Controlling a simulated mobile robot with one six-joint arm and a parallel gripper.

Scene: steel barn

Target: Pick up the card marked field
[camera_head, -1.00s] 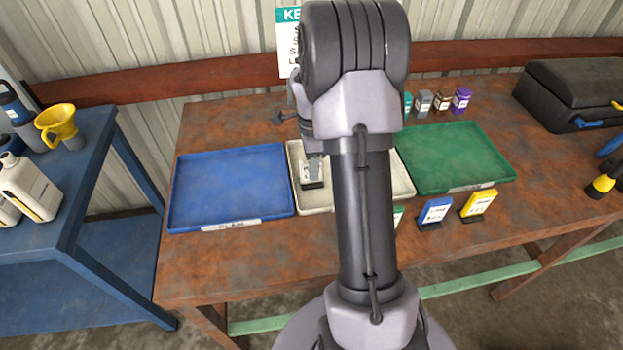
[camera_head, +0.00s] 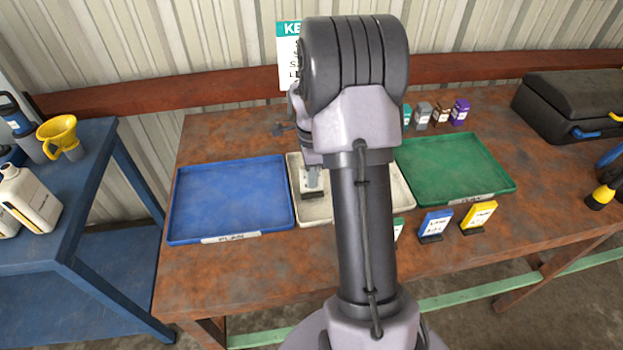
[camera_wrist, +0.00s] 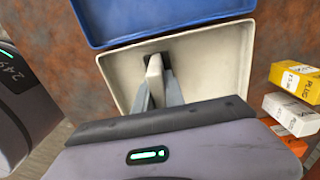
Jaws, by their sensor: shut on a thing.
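My gripper (camera_wrist: 160,88) is shut on a pale card (camera_wrist: 154,66) over the white tray (camera_wrist: 110,62), seen in the wrist view. In the head view a pale card with a dark foot (camera_head: 313,194) shows upright in the white tray (camera_head: 330,217), just left of my arm. The mark on it is not readable, so I cannot tell if it says field. Most of my gripper is hidden behind my arm in the head view. I cannot tell whether the card's foot touches the tray floor.
A blue tray (camera_head: 230,238) lies left and a green tray (camera_head: 490,193) right. A blue card (camera_head: 435,222) and yellow card (camera_head: 480,213) stand in front. Small cards, including a purple one (camera_head: 460,110), stand behind. A black case (camera_head: 565,90) sits at the right.

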